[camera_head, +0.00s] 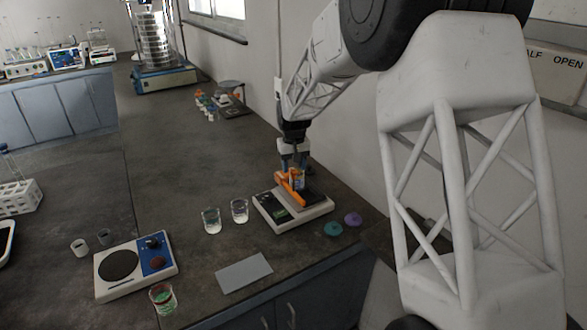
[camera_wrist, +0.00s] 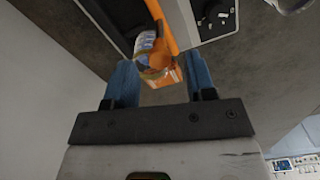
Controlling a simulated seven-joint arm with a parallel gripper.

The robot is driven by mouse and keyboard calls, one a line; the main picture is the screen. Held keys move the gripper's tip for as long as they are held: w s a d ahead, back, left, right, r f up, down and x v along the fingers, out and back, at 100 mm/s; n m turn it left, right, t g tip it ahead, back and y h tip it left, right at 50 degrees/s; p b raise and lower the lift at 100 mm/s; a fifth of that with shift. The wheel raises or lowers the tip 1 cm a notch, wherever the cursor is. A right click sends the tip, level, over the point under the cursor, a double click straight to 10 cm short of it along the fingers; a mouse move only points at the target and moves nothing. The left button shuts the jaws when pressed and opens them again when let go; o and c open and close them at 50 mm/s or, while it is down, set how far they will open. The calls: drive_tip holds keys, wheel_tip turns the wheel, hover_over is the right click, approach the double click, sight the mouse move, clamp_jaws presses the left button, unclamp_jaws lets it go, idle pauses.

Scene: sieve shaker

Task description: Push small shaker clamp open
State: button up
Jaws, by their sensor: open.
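The small shaker (camera_head: 300,219) is a low white unit with a dark panel, on the bench in the head view. Its orange clamp (camera_head: 284,191) stands on top, beside a small clear container with a blue-and-white band. My gripper (camera_head: 294,164) points down over the clamp. In the wrist view, the blue fingers of my gripper (camera_wrist: 159,72) are apart. The orange clamp (camera_wrist: 162,76) and the small container (camera_wrist: 150,54) lie between them in the picture. I cannot tell whether a finger touches the clamp. The white shaker body (camera_wrist: 214,20) shows at the top right.
Two beakers (camera_head: 211,221) (camera_head: 240,211) stand left of the shaker. Teal (camera_head: 333,229) and purple (camera_head: 352,219) items lie to its right. A grey plate (camera_head: 244,272) and a hotplate (camera_head: 137,266) are nearer. The wall is close behind my arm.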

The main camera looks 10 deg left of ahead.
drive_tip(key=shift+f, duration=0.65)
clamp_jaws()
